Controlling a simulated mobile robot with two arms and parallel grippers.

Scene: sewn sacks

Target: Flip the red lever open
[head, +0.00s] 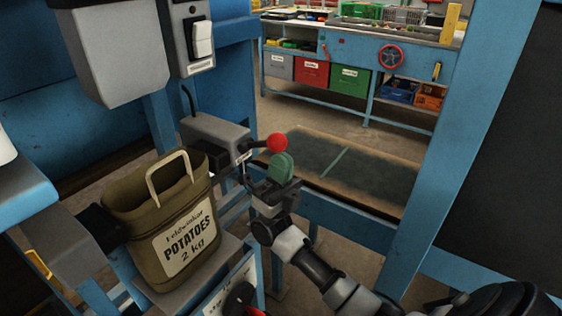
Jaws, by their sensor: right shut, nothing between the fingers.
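The red lever shows as a red ball knob (277,142) on a short dark arm that sticks out to the right from a grey box (215,135) behind the sack. My right gripper (282,165) comes up from the lower right. Its green fingertips are together and empty, just below the red knob in the picture. I cannot tell whether they touch the knob or its arm. An olive sack (140,205) labelled "Potatoes 2 kg" stands upright with a pale handle, left of the lever. My left gripper is not in view.
A grey housing with a white switch (202,40) is above the lever. A blue post (432,140) rises on the right. A dark red-and-black knob (240,298) is at the bottom.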

